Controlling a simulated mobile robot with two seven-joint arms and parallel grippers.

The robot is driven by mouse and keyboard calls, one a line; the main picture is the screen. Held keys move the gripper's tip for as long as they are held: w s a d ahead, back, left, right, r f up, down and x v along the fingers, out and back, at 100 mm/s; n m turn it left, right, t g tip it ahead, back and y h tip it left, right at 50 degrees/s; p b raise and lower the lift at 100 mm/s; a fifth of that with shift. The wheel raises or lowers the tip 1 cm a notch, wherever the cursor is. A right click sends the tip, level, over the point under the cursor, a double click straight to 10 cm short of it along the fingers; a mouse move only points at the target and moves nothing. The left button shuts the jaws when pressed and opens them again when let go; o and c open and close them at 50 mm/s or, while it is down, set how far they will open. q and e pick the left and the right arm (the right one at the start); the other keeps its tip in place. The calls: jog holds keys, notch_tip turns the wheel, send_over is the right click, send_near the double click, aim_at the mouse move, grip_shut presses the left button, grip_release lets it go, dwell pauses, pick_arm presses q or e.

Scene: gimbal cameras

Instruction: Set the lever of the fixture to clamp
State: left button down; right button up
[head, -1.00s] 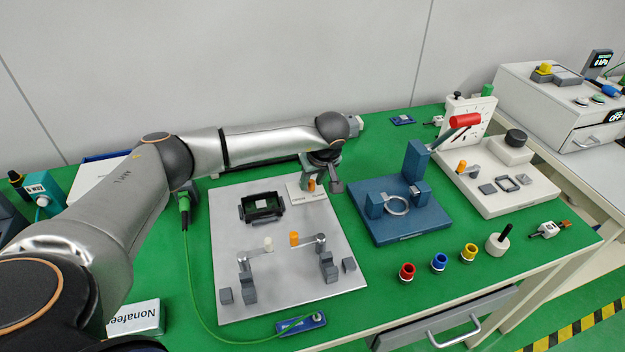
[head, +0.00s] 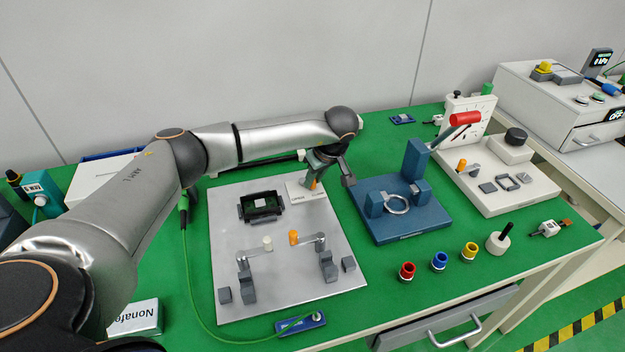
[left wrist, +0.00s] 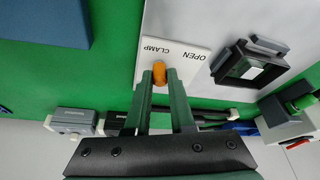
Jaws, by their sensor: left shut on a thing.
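The fixture is a grey metal plate (head: 232,290) on the green table. At its back edge is a white label plate (head: 302,192) reading OPEN and CLAMP; it also shows upside down in the left wrist view (left wrist: 200,58). The lever's orange knob (head: 313,184) stands at this label. In the left wrist view the knob (left wrist: 160,71) is between the fingertips of my left gripper (left wrist: 160,77), on the CLAMP-word side of the label. My left gripper (head: 313,178) is shut on it. The lever's arm and pivot are hidden. My right gripper is not in view.
A dark square holder (head: 262,206) sits on the plate, with white-tipped and orange-tipped clamp handles (head: 294,238) in front. A blue fixture (head: 418,222) stands close on the right. A green cable runs along the left.

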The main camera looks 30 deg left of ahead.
pick_arm(q)
jog(key=c, duration=0.8)
grip_release()
jog(key=shift+o, duration=0.2)
jog(key=shift+r, duration=0.1)
jog(key=v, duration=1.2)
jog(key=shift+r, duration=0.15)
jog(key=shift+d, duration=0.1)
